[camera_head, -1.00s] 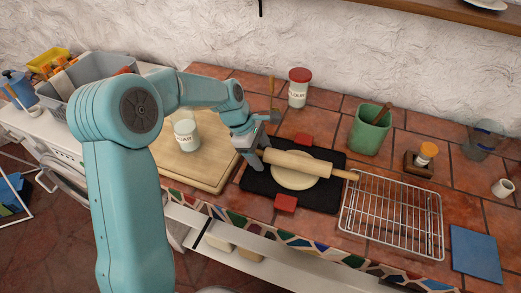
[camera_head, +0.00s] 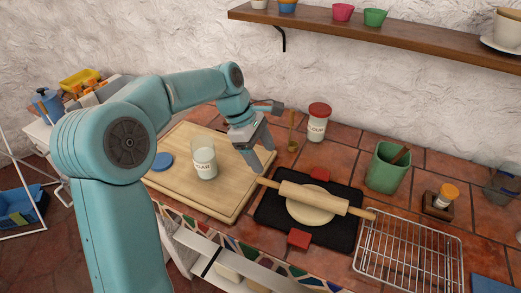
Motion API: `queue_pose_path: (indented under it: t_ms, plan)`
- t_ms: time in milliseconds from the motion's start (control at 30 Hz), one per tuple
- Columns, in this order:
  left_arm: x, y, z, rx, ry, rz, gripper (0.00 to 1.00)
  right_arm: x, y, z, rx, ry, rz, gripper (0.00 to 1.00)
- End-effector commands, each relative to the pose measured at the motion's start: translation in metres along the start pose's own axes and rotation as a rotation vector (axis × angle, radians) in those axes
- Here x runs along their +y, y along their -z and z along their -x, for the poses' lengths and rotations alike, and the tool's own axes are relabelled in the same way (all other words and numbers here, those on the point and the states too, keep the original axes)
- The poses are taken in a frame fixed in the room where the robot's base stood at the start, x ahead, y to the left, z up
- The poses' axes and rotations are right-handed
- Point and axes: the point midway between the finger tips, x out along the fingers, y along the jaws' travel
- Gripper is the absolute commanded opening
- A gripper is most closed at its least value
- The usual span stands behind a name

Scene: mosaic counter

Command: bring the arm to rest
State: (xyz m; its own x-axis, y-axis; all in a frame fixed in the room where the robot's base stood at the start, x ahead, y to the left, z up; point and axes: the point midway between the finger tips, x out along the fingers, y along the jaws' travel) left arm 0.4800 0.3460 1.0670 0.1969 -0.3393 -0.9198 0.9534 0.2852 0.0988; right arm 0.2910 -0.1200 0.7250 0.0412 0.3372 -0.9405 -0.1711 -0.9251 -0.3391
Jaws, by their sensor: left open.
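My left arm comes in from the left, and its gripper (camera_head: 262,166) hangs open and empty above the right edge of the wooden board (camera_head: 185,190). Its fingers point down, just left of and above the left handle of the rolling pin (camera_head: 312,197). The rolling pin lies across a round of dough (camera_head: 310,214) on a black mat (camera_head: 342,237). My right gripper does not show.
A sugar jar (camera_head: 204,163) and a blue lid (camera_head: 162,161) are on the board. A flour jar (camera_head: 317,125), a green container (camera_head: 387,168) and a wire rack (camera_head: 408,255) stand on the tiled counter. A shelf (camera_head: 400,38) runs along the wall above.

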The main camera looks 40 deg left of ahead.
Motion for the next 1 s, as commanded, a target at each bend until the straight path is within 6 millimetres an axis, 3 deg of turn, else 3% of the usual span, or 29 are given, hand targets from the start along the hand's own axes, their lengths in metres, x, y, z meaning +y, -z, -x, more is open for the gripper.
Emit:
queue_pose_path:
  t_ms: [667,1000]
  plan:
    - [0.0,-0.001,0.009,0.0,0.001,0.0,0.71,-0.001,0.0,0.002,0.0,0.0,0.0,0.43]
    - [0.006,-0.025,0.066,0.0,0.001,0.0,0.71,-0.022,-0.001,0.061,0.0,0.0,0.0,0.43]
